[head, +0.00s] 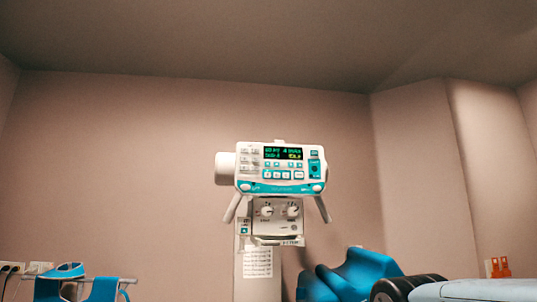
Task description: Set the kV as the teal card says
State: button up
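A white and teal X-ray control unit (280,170) faces me near the middle of the head view, on top of a pale column (245,288). Its dark display (283,153) shows green and yellow characters too small to read surely. Rows of small buttons lie beside and below the display. Under the unit, a panel carries two round knobs, a left knob (266,211) and a right knob (293,211); their labels are unreadable. A small white tag with a teal square (244,230) is at the column's left; I cannot tell if it is the teal card. My gripper is not in view.
A white printed sheet (258,263) is on the column. A blue padded shape (350,275) and a pale blue padded surface (475,291) stand at lower right. Blue straps (103,290) hang on a rail at lower left.

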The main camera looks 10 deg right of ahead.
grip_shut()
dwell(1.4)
